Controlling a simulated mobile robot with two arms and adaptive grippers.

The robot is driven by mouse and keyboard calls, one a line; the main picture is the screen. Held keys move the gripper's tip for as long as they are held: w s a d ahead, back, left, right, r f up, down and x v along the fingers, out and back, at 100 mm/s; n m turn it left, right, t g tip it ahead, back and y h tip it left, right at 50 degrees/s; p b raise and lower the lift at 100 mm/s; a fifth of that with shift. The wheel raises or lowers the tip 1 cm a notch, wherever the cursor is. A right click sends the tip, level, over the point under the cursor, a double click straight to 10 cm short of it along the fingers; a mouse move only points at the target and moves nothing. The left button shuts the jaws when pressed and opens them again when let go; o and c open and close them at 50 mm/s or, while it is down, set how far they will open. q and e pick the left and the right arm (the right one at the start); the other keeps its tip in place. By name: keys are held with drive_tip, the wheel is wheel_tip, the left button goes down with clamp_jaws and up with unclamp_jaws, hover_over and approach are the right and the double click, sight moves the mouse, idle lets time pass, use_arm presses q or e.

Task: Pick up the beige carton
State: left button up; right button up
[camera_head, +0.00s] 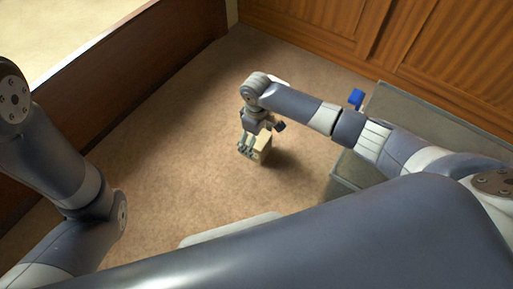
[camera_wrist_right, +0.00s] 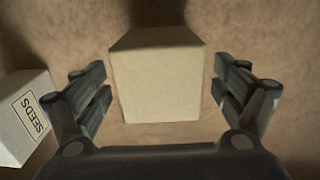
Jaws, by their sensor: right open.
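The beige carton (camera_wrist_right: 160,86) is a plain box standing on the carpet. In the right wrist view it sits between the two open fingers of my right gripper (camera_wrist_right: 161,92), with a gap on each side. In the head view the carton (camera_head: 263,149) is partly hidden behind my right gripper (camera_head: 252,144), which points down at it. My left arm shows at the left of the head view, but its gripper is out of view.
A white box marked SEEDS (camera_wrist_right: 22,118) lies left of the left finger in the wrist view. A grey-green piece of furniture (camera_head: 420,110) stands at the right, with a blue object (camera_head: 356,97) by its corner. The carpet (camera_head: 180,150) left of the carton is clear.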

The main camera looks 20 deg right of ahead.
drive_tip(key=shift+f+b, duration=0.35)
drive_tip(key=shift+f, duration=0.45)
drive_tip(key=c, duration=1.4)
drive_tip(key=shift+r, duration=0.15)
